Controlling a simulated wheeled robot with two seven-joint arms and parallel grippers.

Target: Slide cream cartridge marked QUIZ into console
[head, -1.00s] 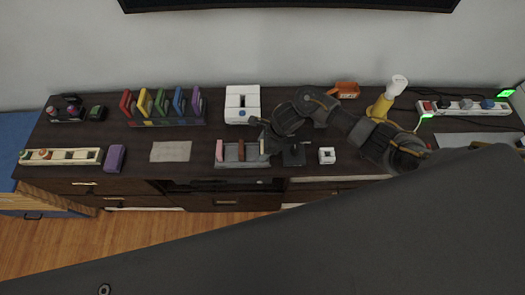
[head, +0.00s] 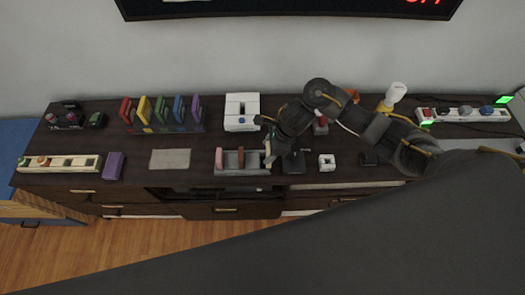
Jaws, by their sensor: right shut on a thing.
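The white console (head: 242,104) stands near the back middle of the dark cabinet, with a dark slot in its top. In front of it, a grey rack (head: 228,171) holds a pink cartridge (head: 219,158) and a brown cartridge (head: 241,158) upright. My right gripper (head: 270,157) is at the rack's right end, shut on a thin cream cartridge (head: 267,146). The gripper hides part of it, and its marking is too small to read. I cannot tell whether its lower end is clear of the rack. My left gripper is out of view.
A rack of several coloured cartridges (head: 165,127) stands left of the console. A grey mat (head: 170,159) lies left of the grey rack. A small white block (head: 327,162) is right of the gripper. A power strip (head: 465,115) lies far right.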

